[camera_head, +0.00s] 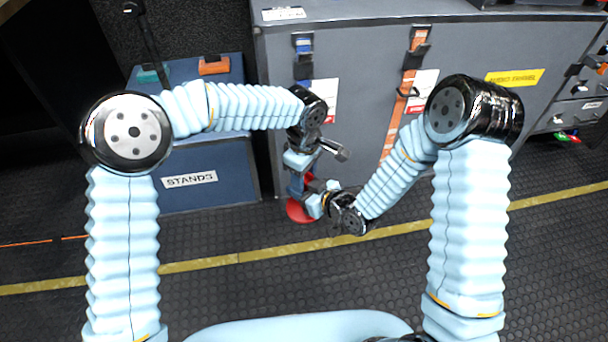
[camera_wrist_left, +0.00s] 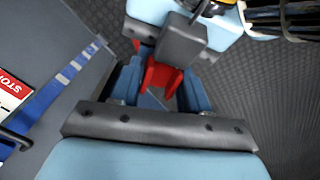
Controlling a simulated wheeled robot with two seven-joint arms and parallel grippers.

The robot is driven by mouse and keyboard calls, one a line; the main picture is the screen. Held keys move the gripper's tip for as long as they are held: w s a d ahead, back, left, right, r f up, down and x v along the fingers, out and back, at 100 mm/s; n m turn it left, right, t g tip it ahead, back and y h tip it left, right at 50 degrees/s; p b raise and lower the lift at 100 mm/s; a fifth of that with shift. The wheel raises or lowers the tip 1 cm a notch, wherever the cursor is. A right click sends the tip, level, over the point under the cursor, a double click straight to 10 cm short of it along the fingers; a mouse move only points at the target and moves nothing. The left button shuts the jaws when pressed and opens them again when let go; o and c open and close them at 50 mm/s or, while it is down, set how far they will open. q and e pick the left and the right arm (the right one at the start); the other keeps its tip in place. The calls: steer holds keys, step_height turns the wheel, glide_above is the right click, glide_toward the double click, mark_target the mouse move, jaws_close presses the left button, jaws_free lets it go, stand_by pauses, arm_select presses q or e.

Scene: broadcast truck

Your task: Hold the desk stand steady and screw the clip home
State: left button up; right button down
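A red round base (camera_head: 299,212), which looks like the desk stand's, shows below my left gripper (camera_head: 298,188) in the head view. In the left wrist view, a red part (camera_wrist_left: 160,76) shows between the blue fingers of my left gripper (camera_wrist_left: 162,92); whether they touch it is unclear. My right gripper (camera_head: 322,198) comes in from the right close against the left one, over the stand's upper part. Its dark and light-blue body shows at the top of the left wrist view (camera_wrist_left: 185,38). Both grippers hide most of the stand, and I cannot make out the clip.
A large grey case (camera_head: 370,60) with blue and orange straps stands just behind the grippers. A blue case labelled STANDS (camera_head: 200,195) is at the left. The dark studded floor (camera_head: 270,285), with a yellow line, is clear in front.

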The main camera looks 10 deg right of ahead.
arm_select(q)
steer(key=c, duration=0.5)
steer(key=shift+c, duration=0.2)
steer(key=m, duration=0.3)
steer(key=shift+c, duration=0.3)
steer(key=o, duration=1.2)
steer(key=shift+c, duration=0.2)
steer(key=shift+r, duration=2.3)
steer(key=shift+o, duration=0.5)
step_height(320, 180, up, 3)
steer(key=n, duration=0.3)
steer(key=shift+r, duration=0.2)
